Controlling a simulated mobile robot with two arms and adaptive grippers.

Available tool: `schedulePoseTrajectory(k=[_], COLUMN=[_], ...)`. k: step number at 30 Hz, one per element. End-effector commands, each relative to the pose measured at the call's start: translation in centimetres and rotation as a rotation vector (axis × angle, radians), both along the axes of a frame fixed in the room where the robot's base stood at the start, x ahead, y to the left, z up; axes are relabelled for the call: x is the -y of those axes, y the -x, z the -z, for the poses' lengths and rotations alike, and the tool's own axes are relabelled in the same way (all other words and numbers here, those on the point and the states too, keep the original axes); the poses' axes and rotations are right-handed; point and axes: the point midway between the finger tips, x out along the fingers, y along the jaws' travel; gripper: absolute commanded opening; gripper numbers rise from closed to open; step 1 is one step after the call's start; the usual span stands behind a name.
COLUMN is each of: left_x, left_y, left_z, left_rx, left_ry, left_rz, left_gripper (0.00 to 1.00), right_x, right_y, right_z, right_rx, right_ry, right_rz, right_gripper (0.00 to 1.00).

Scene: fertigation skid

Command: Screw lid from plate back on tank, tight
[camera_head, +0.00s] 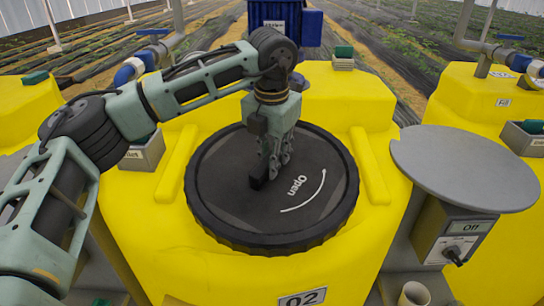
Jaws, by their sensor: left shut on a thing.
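The large black round lid (235,205) with a ribbed rim and the white word "Open" beside a curved line covers the top of the yellow tank (190,262) marked 02. It looks about level; whether its thread is engaged cannot be seen. My left gripper (272,168) points down over the lid's middle and is shut on its raised black grip, which the fingers partly hide. The round grey plate (465,165) to the right of the tank is empty. My right gripper is out of view.
More yellow tanks stand left and right (470,95). Small grey boxes with green tops (145,152) flank the tank. A blue unit (285,18) and pipes stand behind.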

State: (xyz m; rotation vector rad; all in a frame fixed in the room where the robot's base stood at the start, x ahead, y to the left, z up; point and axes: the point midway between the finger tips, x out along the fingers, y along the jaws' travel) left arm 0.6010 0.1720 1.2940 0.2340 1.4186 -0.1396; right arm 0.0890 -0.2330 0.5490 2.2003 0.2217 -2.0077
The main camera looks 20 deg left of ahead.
Motion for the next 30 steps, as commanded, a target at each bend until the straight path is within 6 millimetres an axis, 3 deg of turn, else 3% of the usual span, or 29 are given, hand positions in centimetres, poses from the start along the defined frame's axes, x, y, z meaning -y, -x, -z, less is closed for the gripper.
schedulePoseTrajectory(k=[30], left_x=[0.02], left_y=[-0.13], left_z=[0.13], left_rx=[0.005], left_ry=[0.002], left_rz=[0.001], left_gripper=[0.0], right_x=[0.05], right_y=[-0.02], right_z=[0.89], right_rx=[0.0], right_ry=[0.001], right_rz=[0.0], right_gripper=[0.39])
